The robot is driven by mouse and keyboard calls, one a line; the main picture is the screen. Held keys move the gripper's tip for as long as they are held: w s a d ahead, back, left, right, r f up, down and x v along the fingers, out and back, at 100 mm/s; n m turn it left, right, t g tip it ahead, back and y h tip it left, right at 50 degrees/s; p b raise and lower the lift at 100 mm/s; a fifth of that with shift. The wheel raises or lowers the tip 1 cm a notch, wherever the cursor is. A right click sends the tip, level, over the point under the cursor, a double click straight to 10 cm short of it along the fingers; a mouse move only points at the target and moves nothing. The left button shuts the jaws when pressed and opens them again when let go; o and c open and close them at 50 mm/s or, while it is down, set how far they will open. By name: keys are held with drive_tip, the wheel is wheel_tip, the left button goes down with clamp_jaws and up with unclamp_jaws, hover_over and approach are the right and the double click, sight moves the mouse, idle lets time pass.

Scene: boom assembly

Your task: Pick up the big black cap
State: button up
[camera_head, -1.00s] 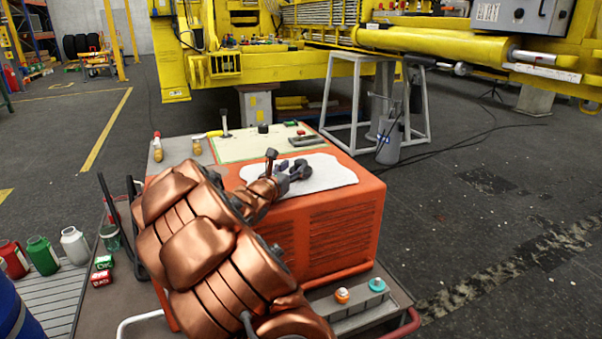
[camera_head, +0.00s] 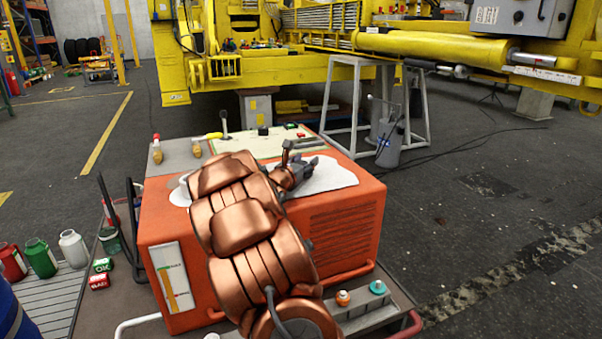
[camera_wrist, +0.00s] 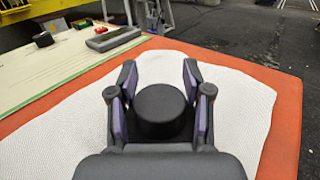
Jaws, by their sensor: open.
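The big black cap (camera_wrist: 160,108) is a dark round cylinder standing on the white cloth. In the wrist view it sits between the two fingers of my gripper (camera_wrist: 159,75), close to the palm. The fingers are open, one on each side of the cap; I cannot tell whether either touches it. In the head view my gripper (camera_head: 310,167) is low over the cloth, and the cap cannot be made out there.
The white cloth (camera_wrist: 245,105) lies on an orange cabinet (camera_head: 345,225). Behind it is a pale green mat (camera_head: 240,145) with a smaller black piece (camera_wrist: 43,39) and a dark grey flat item (camera_wrist: 112,40).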

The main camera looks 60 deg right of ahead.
drive_tip(key=shift+c, duration=0.3)
clamp_jaws()
idle(0.3)
